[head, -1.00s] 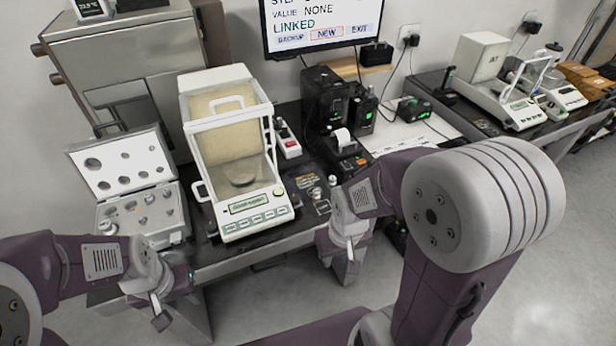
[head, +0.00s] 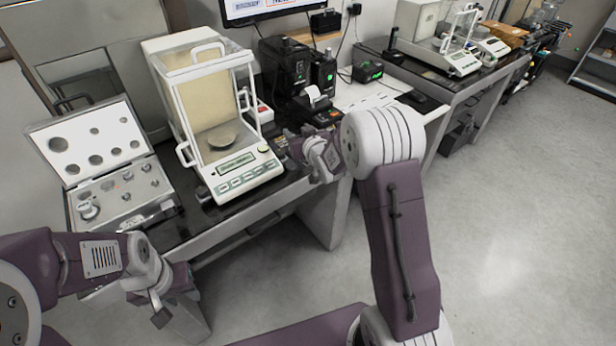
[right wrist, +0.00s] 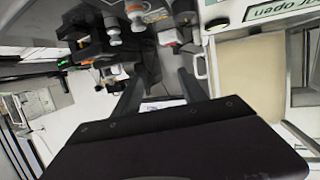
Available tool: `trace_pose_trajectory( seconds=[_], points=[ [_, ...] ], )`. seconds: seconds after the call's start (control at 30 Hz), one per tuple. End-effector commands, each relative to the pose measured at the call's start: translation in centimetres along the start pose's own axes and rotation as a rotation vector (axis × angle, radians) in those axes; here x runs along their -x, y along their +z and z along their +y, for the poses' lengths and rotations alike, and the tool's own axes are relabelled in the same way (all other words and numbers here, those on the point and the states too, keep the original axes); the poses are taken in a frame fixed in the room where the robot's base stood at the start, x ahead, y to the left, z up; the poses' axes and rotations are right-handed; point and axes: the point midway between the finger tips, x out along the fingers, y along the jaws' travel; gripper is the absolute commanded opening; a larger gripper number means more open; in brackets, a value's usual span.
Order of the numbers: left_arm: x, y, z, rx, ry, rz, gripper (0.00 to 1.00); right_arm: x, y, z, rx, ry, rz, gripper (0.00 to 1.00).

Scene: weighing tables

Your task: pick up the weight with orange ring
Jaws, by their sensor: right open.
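Two small metal weights, a left one (right wrist: 112,30) and a right one (right wrist: 135,15), stand on the black table top in the right wrist view. Orange shows beside the right one, but I cannot tell whether it is a ring or a label behind it. My right gripper (right wrist: 158,78) is open and empty, apart from both weights. In the head view it (head: 325,165) is right of the balance and hides the weights there. An open weight case (head: 72,222) holds several weights, with a small orange spot among them. My left gripper (head: 158,305) hangs in front of the table; its jaw state is unclear.
The glass-sided balance (head: 235,172) stands between the case and my right gripper. A black printer (head: 318,112) and other black devices (head: 285,75) stand behind the gripper. Open floor (head: 500,230) lies to the right.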

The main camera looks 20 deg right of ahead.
Motion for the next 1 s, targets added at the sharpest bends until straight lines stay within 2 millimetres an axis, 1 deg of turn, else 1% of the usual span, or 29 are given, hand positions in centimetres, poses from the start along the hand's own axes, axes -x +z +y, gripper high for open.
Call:
trace_pose_trajectory(
  seconds=[0.03, 0.1, 0.17, 0.2, 0.33, 0.53, 0.73, 0.77, 0.9, 1.0],
  points=[
    [-1.9, 0.2, 0.0, 0.0, 0.0, 0.001, 0.36, -1.3, 3.9, 0.6, -0.006, 0.008, -0.034, 0.49],
    [-2.4, 0.2, 0.0, 0.0, 0.0, 0.001, 0.36, -1.8, 6.3, 1.0, -0.012, 0.014, -0.067, 0.49],
    [-2.7, 0.2, 0.0, 0.0, 0.0, 0.001, 0.36, -2.0, 7.7, 1.2, -0.016, 0.017, -0.086, 0.49],
    [-2.8, 0.2, 0.0, 0.0, 0.0, 0.001, 0.36, -2.0, 8.0, 1.3, -0.017, 0.019, -0.09, 0.49],
    [-2.5, 0.2, 0.0, 0.0, 0.0, 0.002, 0.36, -2.2, 7.8, 1.3, -0.017, 0.02, -0.09, 0.49],
    [-2.7, 0.2, 0.0, 0.0, 0.0, 0.001, 0.36, -5.2, 8.1, 1.3, -0.017, 0.02, -0.092, 0.49],
    [-2.7, 0.2, 0.0, 0.0, 0.0, 0.001, 0.36, -6.1, 8.2, 1.3, -0.018, 0.02, -0.092, 0.49],
    [-2.8, 0.2, 0.0, 0.0, 0.0, 0.001, 0.36, -6.5, 8.3, 1.2, -0.017, 0.02, -0.092, 0.49],
    [-3.0, 0.3, 0.0, 0.0, 0.0, 0.001, 0.36, -9.1, 8.7, 0.8, -0.018, 0.019, -0.091, 0.49],
    [-3.0, 0.3, -0.1, 0.0, 0.0, 0.001, 0.36, -10.4, 8.7, 0.9, -0.018, 0.02, -0.092, 0.49]
  ],
)
